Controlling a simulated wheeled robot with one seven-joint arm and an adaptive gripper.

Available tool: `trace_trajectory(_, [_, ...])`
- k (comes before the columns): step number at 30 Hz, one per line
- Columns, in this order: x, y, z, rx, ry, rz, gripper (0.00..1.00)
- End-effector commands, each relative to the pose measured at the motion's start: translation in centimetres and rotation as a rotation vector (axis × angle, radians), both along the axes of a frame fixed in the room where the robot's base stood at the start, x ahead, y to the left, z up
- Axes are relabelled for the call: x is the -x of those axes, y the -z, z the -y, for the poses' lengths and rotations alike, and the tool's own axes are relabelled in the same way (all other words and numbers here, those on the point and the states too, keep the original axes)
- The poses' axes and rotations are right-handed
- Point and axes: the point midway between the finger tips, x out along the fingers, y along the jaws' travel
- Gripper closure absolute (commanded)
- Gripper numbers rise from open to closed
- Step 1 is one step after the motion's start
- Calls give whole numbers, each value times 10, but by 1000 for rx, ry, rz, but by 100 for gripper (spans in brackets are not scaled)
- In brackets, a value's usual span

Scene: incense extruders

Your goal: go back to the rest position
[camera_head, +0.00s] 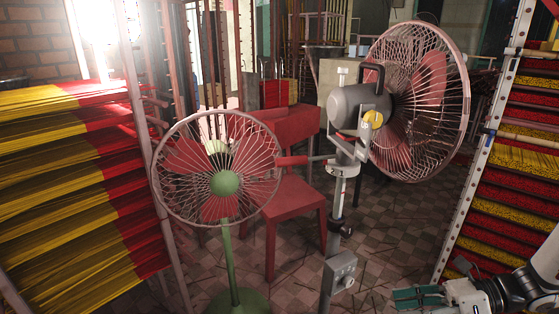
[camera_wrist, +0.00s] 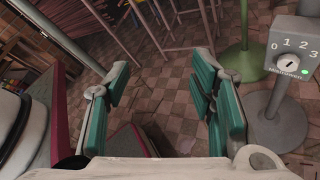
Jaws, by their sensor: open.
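My gripper (camera_head: 420,297) shows at the bottom right of the head view, with green finger pads. A control box (camera_wrist: 296,52) with a knob marked 0 to 3 and a lit green light stands at the right of the wrist view, apart from the fingers. The same control box (camera_head: 340,272) shows in the head view.
A green fan (camera_head: 224,183) and a taller grey fan (camera_head: 416,100) stand in the middle. A red chair (camera_head: 290,205) is behind them. Racks of red and yellow incense stand at left (camera_head: 70,190) and right (camera_head: 520,190). Patterned floor (camera_head: 385,235) is open between the grey fan and right rack.

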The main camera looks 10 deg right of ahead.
Motion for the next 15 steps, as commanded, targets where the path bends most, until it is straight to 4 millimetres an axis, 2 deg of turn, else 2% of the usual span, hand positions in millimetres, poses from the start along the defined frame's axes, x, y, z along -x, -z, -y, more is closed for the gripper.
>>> trace_trajectory(1, [-1,-16,-11,60,-83,35,50])
trace_trajectory(6, [4,-58,-46,231,-357,155,50])
trace_trajectory(15, [35,-119,-103,500,-839,392,50])
